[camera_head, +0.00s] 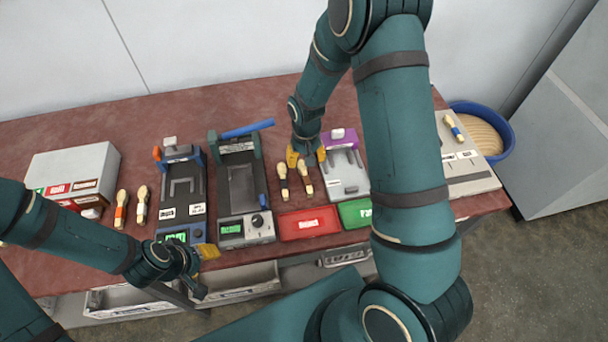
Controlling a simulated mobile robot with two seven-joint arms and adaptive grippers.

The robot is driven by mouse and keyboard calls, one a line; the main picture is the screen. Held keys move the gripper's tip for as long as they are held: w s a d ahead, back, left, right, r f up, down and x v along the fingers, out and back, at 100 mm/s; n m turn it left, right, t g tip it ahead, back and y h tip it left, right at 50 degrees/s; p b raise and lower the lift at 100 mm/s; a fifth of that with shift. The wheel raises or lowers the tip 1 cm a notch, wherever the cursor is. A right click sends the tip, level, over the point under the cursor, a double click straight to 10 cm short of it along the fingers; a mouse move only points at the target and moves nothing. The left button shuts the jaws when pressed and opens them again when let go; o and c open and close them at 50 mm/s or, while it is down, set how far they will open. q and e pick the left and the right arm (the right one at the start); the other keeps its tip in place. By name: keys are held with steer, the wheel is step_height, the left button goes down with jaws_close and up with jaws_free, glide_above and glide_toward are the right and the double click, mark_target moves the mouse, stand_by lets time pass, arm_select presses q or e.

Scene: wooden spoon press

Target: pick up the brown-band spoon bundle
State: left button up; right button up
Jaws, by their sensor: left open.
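Two spoon bundles stand out near the middle of the table: one on the left (283,182) and one on the right (306,179). Both have small dark bands, and I cannot tell for sure which band is brown. My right gripper (306,157) has its yellow fingertips apart, just behind and above the heads of these bundles, with nothing clearly held. My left gripper (200,268) is open, low at the table's front edge, with one yellow fingertip showing in front of the black devices; it is apart from the bundles.
An orange-band bundle (121,209) and a pale one (142,206) lie at left beside a grey box (75,168). Black presses (240,190) stand between. Red (309,223) and green (355,213) trays are in front. A blue-band bundle (453,127) is at right near a blue basket (508,140).

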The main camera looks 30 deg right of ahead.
mark_target(305, 174)
step_height(305, 174, down, 3)
steer(key=shift+f, duration=0.15)
steer(key=shift+s+a+f, duration=0.1)
steer(key=shift+a+f, duration=0.05)
steer(key=shift+f, duration=2.55)
jaws_close()
